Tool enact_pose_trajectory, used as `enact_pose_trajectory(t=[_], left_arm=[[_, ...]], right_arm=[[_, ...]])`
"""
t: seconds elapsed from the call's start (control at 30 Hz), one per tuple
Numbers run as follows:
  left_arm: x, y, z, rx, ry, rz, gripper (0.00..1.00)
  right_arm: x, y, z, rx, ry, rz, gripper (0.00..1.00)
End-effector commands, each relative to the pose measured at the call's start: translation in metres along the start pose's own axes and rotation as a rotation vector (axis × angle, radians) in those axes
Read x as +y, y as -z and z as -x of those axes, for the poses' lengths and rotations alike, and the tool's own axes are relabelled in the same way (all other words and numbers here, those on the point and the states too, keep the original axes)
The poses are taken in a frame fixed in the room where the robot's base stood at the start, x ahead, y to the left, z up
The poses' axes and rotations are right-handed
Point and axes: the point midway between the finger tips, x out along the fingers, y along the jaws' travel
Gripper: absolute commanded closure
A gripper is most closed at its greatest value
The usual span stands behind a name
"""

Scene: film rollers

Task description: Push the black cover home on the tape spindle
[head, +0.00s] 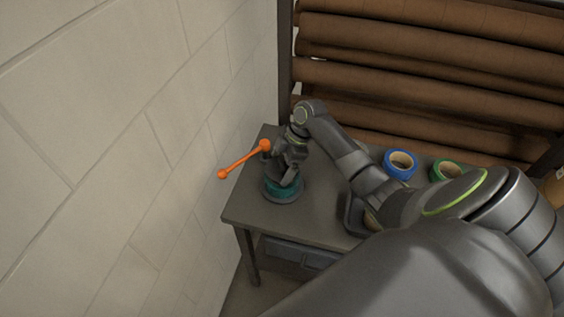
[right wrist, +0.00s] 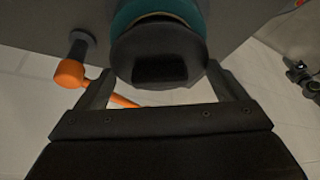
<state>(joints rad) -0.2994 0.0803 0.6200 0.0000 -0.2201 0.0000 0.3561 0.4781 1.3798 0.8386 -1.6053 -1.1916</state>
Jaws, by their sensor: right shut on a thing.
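My right gripper (head: 287,172) is over the near left part of the grey table, above a ring of teal tape (head: 282,188) on a dark round base (head: 283,198). In the right wrist view its two fingers (right wrist: 165,88) stand on either side of the black cover (right wrist: 160,45), shut on it. The cover lies against or very close to the teal tape (right wrist: 150,9); I cannot tell whether a gap is left. The spindle itself is hidden by the cover, tape and gripper. My left gripper is not in view.
An orange lever (head: 243,160) with ball ends stands just left of the gripper, close to the wall (head: 130,130). A blue tape roll (head: 400,163) and a green one (head: 445,171) lie to the right on the table (head: 250,205). Brown rolls (head: 420,85) fill a rack behind.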

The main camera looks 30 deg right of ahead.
Motion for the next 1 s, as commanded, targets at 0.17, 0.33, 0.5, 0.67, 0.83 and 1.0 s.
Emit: enact_pose_trajectory(t=[0.17, 0.33, 0.5, 0.67, 0.83, 1.0], left_arm=[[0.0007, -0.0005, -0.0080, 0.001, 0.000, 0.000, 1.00], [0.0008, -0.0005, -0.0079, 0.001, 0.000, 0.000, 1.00], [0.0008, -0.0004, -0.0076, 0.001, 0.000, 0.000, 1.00], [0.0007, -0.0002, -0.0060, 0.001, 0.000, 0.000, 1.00], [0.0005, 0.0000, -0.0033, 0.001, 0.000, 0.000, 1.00], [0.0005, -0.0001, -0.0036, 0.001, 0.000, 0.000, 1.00]], right_arm=[[0.0003, -0.0042, -0.0106, 0.001, -0.001, 0.001, 0.31], [0.0004, -0.0044, -0.0112, 0.001, -0.001, 0.001, 0.31], [0.0003, -0.0044, -0.0110, 0.001, -0.001, 0.001, 0.31], [0.0001, -0.0041, -0.0104, 0.001, -0.001, 0.000, 0.31], [-0.0001, -0.0041, -0.0101, 0.000, 0.000, 0.000, 0.31], [-0.0001, -0.0044, -0.0108, 0.000, -0.001, 0.000, 0.31]])
